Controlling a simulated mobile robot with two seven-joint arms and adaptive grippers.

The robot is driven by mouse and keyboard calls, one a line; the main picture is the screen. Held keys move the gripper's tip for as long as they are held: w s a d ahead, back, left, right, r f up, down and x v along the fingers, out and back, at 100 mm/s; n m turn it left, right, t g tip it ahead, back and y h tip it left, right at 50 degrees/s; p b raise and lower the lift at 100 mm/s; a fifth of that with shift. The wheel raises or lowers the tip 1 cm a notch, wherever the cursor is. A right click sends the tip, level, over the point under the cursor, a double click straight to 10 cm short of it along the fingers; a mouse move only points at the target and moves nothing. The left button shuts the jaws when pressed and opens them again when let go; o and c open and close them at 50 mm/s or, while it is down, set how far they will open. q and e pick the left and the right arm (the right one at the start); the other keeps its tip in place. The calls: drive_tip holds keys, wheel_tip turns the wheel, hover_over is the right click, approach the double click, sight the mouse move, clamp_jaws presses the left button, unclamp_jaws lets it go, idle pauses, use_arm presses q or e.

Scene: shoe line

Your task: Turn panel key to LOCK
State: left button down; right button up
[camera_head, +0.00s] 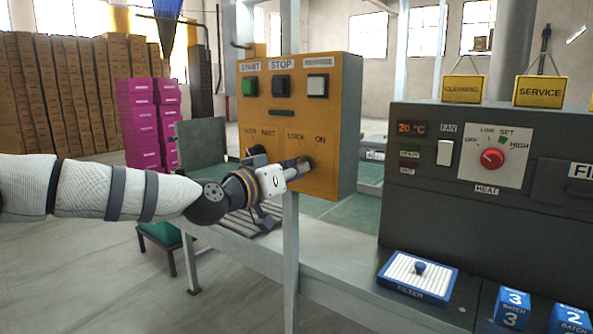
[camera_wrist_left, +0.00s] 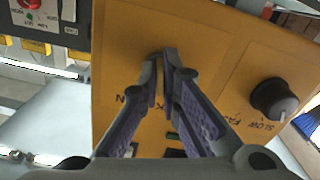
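The yellow control panel (camera_head: 330,120) stands on a post at the centre of the head view and fills much of the left wrist view (camera_wrist_left: 215,55). Its LOCK and ON labels sit at the lower right, above the key spot. My left gripper (camera_head: 303,164) reaches in from the left with its tips at that spot. In the left wrist view its fingertips (camera_wrist_left: 165,56) are nearly together against the panel, between the partly covered labels. The key is hidden by the fingertips, so its angle cannot be told. My right gripper is not in view.
A black SLOW/FAST knob (camera_wrist_left: 273,98) sits beside the fingers. The panel also has a green START button (camera_head: 250,86), a black STOP button (camera_head: 281,85) and a white button (camera_head: 317,86). A dark heater unit (camera_head: 420,215) and a filter tray (camera_head: 390,277) stand to the right.

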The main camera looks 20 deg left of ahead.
use_arm(q)
drive_tip(key=shift+d+f+n, duration=0.1)
drive_tip(key=shift+f+n, duration=0.05)
drive_tip(key=shift+n, duration=1.75)
drive_tip(key=c, duration=1.8)
unclamp_jaws()
drive_tip(key=shift+s, duration=0.1)
drive_tip(key=v, duration=1.2)
